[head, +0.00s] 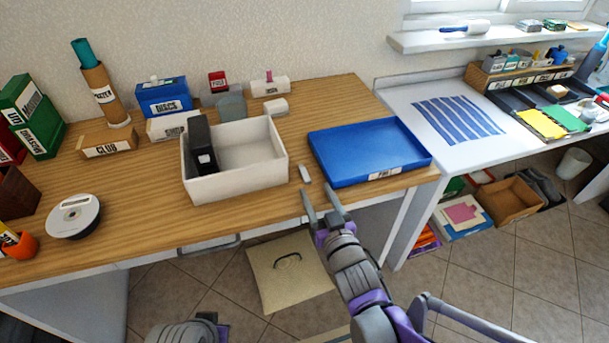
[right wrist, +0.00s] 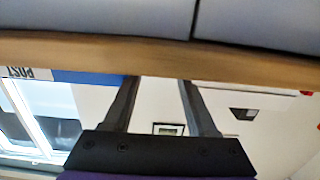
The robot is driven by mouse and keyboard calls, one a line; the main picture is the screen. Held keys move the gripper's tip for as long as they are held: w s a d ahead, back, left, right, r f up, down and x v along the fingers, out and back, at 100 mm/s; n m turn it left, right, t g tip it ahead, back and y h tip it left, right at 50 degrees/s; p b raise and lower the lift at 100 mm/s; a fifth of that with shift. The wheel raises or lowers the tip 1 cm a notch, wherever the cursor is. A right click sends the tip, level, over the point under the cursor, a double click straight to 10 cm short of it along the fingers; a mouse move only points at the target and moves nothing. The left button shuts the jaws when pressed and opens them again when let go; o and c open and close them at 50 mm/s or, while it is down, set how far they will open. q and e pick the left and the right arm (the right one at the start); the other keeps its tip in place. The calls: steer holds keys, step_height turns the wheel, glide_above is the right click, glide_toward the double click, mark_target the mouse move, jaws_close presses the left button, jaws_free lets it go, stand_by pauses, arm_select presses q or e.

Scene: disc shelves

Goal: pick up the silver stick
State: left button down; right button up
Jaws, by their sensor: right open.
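The silver stick (head: 305,173) is a small light-grey bar. In the head view it lies on the wooden table near its front edge, between the white box (head: 236,183) and the blue tray (head: 400,180). My right gripper (head: 324,192) is open and empty at the table's front edge, just in front of the stick and apart from it. In the right wrist view its two fingers (right wrist: 158,95) stand apart with nothing between them, and the stick does not show. Of my left arm only a part shows at the bottom of the head view; its fingers are out of sight.
The white box holds a black object (head: 201,145). A disc spindle (head: 74,215) and an orange cup (head: 18,246) stand at the left. Labelled boxes line the back. The table's front edge (head: 120,262) lies close to my right gripper.

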mark_target(306, 176)
steer(key=x, duration=0.6)
steer(key=shift+s+a, duration=0.1)
steer(key=shift+a, duration=0.15)
jaws_close()
